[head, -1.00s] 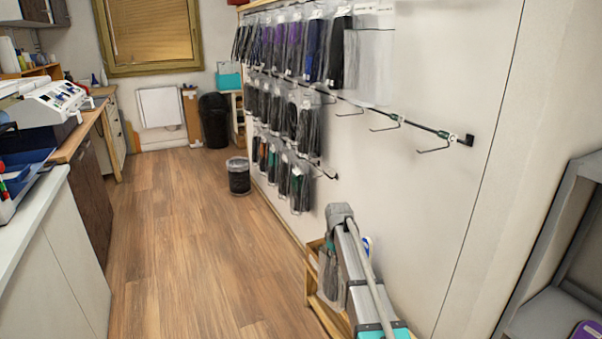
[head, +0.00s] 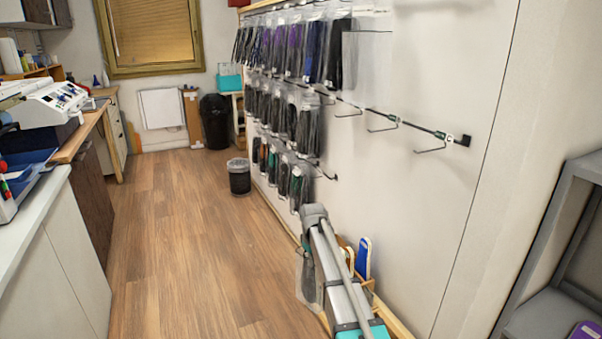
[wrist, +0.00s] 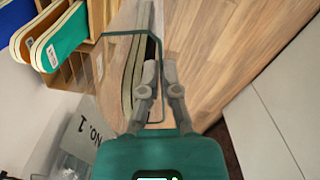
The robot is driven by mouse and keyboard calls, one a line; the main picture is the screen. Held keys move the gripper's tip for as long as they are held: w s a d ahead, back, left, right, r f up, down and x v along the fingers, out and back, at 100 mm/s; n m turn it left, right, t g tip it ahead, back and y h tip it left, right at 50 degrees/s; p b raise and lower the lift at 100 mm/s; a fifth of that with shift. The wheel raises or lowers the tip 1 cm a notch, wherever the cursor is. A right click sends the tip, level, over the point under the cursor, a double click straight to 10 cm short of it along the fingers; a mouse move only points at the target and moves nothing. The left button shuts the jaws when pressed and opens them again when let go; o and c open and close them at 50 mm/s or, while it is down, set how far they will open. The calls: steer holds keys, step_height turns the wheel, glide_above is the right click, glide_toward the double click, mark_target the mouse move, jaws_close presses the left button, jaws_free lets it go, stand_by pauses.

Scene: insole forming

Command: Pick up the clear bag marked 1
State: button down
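My gripper (head: 313,212) is at the lower middle of the head view, low beside the wall. A clear bag (head: 306,278) with dark insoles hangs at it and reaches down toward the floor. In the wrist view my gripper (wrist: 160,75) has its fingers close together on the clear bag, with the pale-edged insoles (wrist: 132,72) beside the left finger. I cannot see clearly how the label joins the bag.
A wooden rack (head: 372,285) with upright insoles stands by the wall; a blue insole (head: 364,256) shows in it. Rows of bags hang from wall hooks (head: 385,128), several hooks being bare. A grey shelf (head: 548,312) is at right. The wooden floor (head: 180,245) at left is open.

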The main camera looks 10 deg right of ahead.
steer(key=shift+d+r, duration=0.1)
steer(key=shift+r, duration=0.1)
steer(key=s+a+r+p, duration=0.1)
steer(key=a+r+p, duration=0.1)
steer(key=r+p, duration=1.5)
steer(key=s+a+r+p, duration=0.1)
steer(key=a+r+p, duration=0.1)
steer(key=r+p, duration=1.5)
steer(key=shift+s+a+r+m+g+y+p, duration=0.2)
steer(key=shift+s+a+m+g+y+p, duration=0.1)
steer(key=shift+a+y, duration=0.1)
steer(key=shift+w+d, duration=0.1)
